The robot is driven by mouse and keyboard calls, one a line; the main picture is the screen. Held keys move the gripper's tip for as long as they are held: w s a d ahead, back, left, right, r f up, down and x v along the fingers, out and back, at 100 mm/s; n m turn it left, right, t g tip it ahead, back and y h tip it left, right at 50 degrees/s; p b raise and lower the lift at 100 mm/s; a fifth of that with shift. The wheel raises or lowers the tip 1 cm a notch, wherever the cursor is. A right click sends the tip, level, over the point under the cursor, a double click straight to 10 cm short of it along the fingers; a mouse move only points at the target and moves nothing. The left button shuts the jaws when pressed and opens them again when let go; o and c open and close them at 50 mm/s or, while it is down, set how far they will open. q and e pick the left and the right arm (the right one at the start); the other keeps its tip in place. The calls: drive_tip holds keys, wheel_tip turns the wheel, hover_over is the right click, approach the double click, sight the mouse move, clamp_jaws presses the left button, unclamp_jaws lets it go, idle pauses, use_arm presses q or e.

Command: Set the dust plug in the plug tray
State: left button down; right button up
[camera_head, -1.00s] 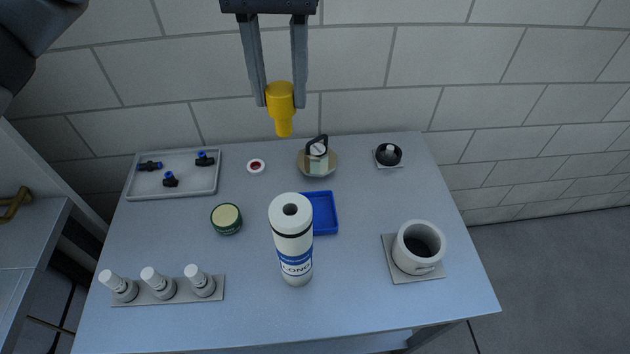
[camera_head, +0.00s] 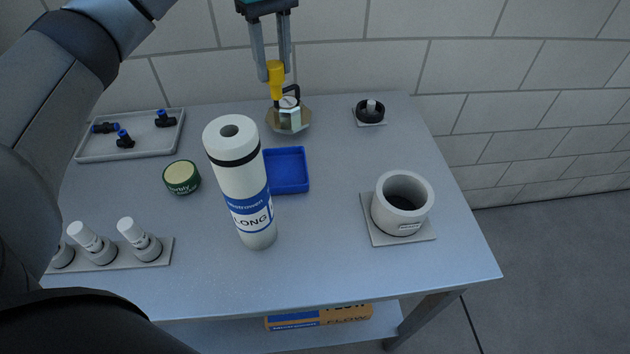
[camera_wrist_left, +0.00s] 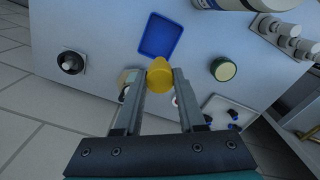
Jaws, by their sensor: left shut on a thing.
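The yellow dust plug (camera_head: 275,82) is held upright, narrow end down, between the fingers of my left gripper (camera_head: 274,72), which is shut on it. It is in the air at the back of the table, overlapping the hex brass-and-white fitting in the head view. In the left wrist view the plug (camera_wrist_left: 159,76) sits between the fingertips (camera_wrist_left: 160,76). The blue tray (camera_head: 287,187), likely the plug tray, lies mid-table, empty and apart from the plug. It also shows in the left wrist view (camera_wrist_left: 161,50). My right gripper is not in view.
A tall white cylinder (camera_head: 236,170) stands left of and before the blue tray. The hex fitting (camera_head: 288,120) is behind the tray. A green tin (camera_head: 181,178), grey tray of fittings (camera_head: 160,143), white cup (camera_head: 402,205) and black knob (camera_head: 370,112) stand around.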

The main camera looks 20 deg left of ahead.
use_arm(q)
drive_tip(key=shift+w+f, duration=0.1)
drive_tip(key=shift+f, duration=0.4)
drive_tip(key=shift+a+f+b, duration=0.1)
drive_tip(key=shift+f+b, duration=1.7)
drive_tip(key=shift+f, duration=7.9)
drive_tip(key=shift+f, duration=0.15)
drive_tip(key=c, duration=0.5)
unclamp_jaws()
drive_tip(key=shift+r, duration=0.45)
wheel_tip(320, 180, up, 12)
drive_tip(key=p, duration=0.1)
drive_tip(key=shift+f, duration=0.25)
